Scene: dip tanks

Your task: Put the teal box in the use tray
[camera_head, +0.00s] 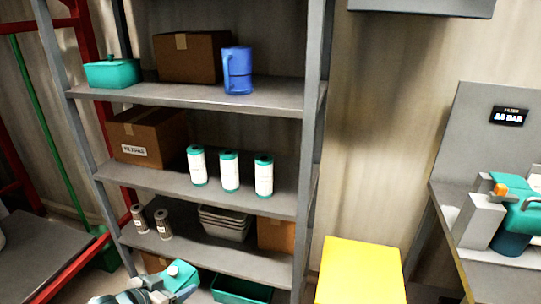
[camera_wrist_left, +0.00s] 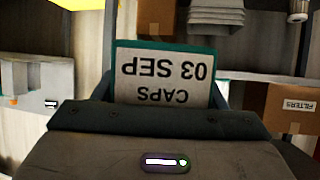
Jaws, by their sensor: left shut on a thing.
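My left gripper (camera_wrist_left: 165,100) is shut on a teal box (camera_wrist_left: 212,50), whose white label reads "CAPS 03 SEP" upside down in the wrist view. In the head view the left gripper (camera_head: 160,288) is low at the bottom edge, in front of the shelf, with teal shapes at its end; its fingertips are not clear there. Another teal box with a knobbed lid (camera_head: 112,74) stands on the upper shelf at the left. An open teal tray (camera_head: 242,290) sits at the bottom of the rack, right of the gripper; I cannot tell whether it is the use tray. My right gripper is out of view.
The grey rack (camera_head: 200,182) holds cardboard boxes, a blue jug (camera_head: 237,70), white teal-capped cylinders (camera_head: 229,172), small grey cylinders and stacked grey trays (camera_head: 224,224). A yellow surface (camera_head: 360,270) stands right of it. A bench with teal equipment (camera_head: 515,230) is far right.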

